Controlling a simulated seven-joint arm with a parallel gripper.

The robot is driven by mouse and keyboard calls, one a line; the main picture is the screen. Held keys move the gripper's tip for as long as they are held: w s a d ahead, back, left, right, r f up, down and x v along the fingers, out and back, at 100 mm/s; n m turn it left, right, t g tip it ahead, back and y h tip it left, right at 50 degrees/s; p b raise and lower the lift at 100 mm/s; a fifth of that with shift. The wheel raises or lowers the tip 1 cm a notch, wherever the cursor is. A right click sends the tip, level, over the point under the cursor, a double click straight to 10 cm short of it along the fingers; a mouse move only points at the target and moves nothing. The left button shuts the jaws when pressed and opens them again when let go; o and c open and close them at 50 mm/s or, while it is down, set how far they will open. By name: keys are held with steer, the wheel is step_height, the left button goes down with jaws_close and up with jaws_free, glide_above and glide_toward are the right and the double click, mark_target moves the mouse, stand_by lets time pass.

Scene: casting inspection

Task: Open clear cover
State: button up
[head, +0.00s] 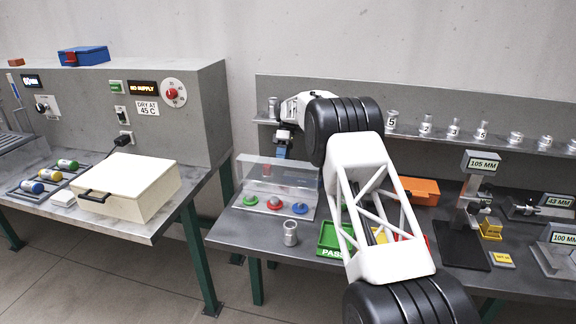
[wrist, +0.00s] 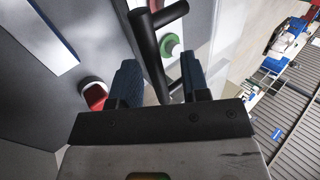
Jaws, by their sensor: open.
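Whether the cover is slightly raised is hard to tell. My gripper (head: 283,147) is just above the cover's back part, pointing down. In the wrist view my gripper (wrist: 158,72) has its two blue fingers apart, with a black handle bar (wrist: 152,50) showing between them. Contact with the bar cannot be told. The green button (wrist: 170,45) and red button (wrist: 95,96) also show there.
A metal cylinder (head: 290,233) stands in front of the panel. A green tray (head: 331,240) marked PASS lies to the right, partly behind my arm. A shelf of metal parts (head: 455,129) runs along the back. Gauges (head: 478,200) stand at the right. A cream box (head: 130,185) sits on the left bench.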

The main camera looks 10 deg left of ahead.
mark_target(286, 165)
step_height(286, 165, up, 3)
steer(key=shift+r, duration=0.1)
steer(key=shift+s+d, duration=0.45)
steer(key=shift+s, duration=0.45)
steer(key=shift+s+d, duration=0.5)
steer(key=shift+s, duration=0.45)
steer(key=shift+s+d, duration=0.45)
steer(key=shift+s, duration=0.45)
steer(key=shift+s+d+r, duration=0.1)
steer(key=shift+s+d, duration=0.2)
steer(key=shift+s, duration=0.35)
steer(key=shift+s+d+r, duration=0.1)
steer(key=shift+s+d, duration=0.15)
steer(key=shift+s, duration=0.35)
steer(key=s+d, duration=0.3)
steer(key=s, duration=0.3)
steer(key=shift+s+r, duration=0.25)
steer(key=shift+r, duration=0.1)
